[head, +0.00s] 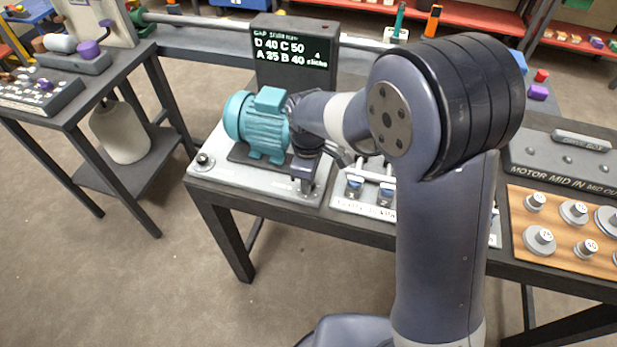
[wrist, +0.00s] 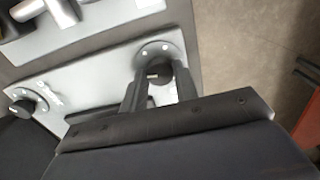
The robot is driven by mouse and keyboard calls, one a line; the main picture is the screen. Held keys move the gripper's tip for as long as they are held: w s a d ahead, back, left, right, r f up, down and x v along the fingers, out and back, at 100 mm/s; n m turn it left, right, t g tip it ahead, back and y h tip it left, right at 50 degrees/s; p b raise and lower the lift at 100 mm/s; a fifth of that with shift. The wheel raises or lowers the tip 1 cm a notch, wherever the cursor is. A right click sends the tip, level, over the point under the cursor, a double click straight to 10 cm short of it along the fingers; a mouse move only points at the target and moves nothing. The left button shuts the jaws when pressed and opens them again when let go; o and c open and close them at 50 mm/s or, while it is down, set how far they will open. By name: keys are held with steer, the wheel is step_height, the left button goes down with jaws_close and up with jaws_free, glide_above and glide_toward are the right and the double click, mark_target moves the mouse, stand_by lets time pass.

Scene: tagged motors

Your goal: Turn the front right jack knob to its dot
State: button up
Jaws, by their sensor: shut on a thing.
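The front right jack knob (wrist: 156,74) is a dark round knob with a pale mark on its top, on a light grey disc with small pale dots near the plate's corner. In the wrist view, my gripper (wrist: 158,80) has one finger on each side of the knob and is shut on it. Which dot is the target, I cannot tell. In the head view, my gripper (head: 303,188) points down at the front right of the plate (head: 228,174) and hides the knob. The teal motor (head: 262,125) stands on this plate, just left of my gripper.
Another knob (head: 204,160) sits at the plate's front left corner. A dark display (head: 292,52) with readings stands behind the motor. Blue-handled clamps (head: 354,186) are to the right of the plate, and a wooden board (head: 560,220) with round weights is farther right.

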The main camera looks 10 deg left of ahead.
steer(key=shift+n, duration=1)
steer(key=o, duration=1)
steer(key=shift+c, duration=0.2)
steer(key=shift+r, duration=0.15)
step_height(320, 180, up, 11)
steer(key=shift+f, duration=0.2)
